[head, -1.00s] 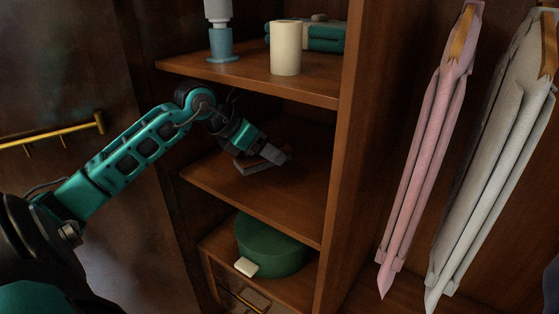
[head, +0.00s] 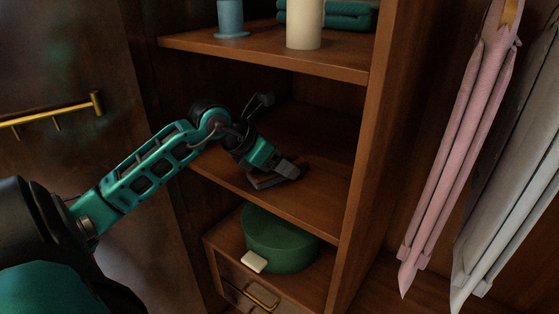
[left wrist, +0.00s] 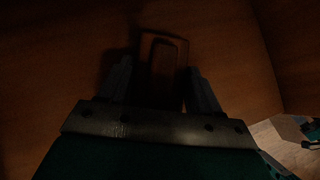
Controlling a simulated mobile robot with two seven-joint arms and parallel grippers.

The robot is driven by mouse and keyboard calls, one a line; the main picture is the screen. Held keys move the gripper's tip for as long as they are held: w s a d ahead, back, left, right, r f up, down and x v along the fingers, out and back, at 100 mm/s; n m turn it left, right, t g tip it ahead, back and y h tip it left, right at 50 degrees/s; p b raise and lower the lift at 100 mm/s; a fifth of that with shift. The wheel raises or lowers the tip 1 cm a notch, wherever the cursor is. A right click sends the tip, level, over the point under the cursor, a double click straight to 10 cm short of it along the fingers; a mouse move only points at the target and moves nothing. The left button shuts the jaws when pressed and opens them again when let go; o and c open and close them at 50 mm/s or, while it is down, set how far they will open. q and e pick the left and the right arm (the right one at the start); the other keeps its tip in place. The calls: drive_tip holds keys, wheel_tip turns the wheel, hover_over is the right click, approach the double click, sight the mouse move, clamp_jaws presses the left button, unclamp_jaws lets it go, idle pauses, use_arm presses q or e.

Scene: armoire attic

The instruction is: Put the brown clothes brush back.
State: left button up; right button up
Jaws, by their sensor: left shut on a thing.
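My left gripper (head: 284,172) is inside the middle compartment of the armoire, low over the middle shelf (head: 312,209). A dark brown clothes brush (head: 266,182) shows just under its fingers in the head view. In the left wrist view the brush (left wrist: 165,42) is a dim brown shape with a raised rim, between and beyond the two fingers (left wrist: 160,85). The left gripper is shut on the brush. The brush is at or very near the shelf surface; I cannot tell whether it touches. My right gripper is not in view.
The upper shelf (head: 270,58) above my arm holds a cream cylinder (head: 304,24), a blue stand (head: 231,18) and folded teal cloth (head: 350,16). Below are a green round box (head: 280,240) and a small white block (head: 254,262). Garments hang at right, beyond the upright panel (head: 372,130).

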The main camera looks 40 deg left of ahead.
use_arm(q)
drive_tip(key=o, duration=0.5)
drive_tip(key=shift+f, duration=0.2)
drive_tip(key=o, duration=0.4)
drive_tip(key=shift+o, duration=0.2)
drive_tip(key=shift+r, duration=0.1)
drive_tip(key=shift+r, duration=0.2)
drive_tip(key=shift+s+a+r, duration=0.1)
drive_tip(key=shift+s+r, duration=0.1)
drive_tip(key=shift+s, duration=0.1)
drive_tip(key=shift+v, duration=3.3)
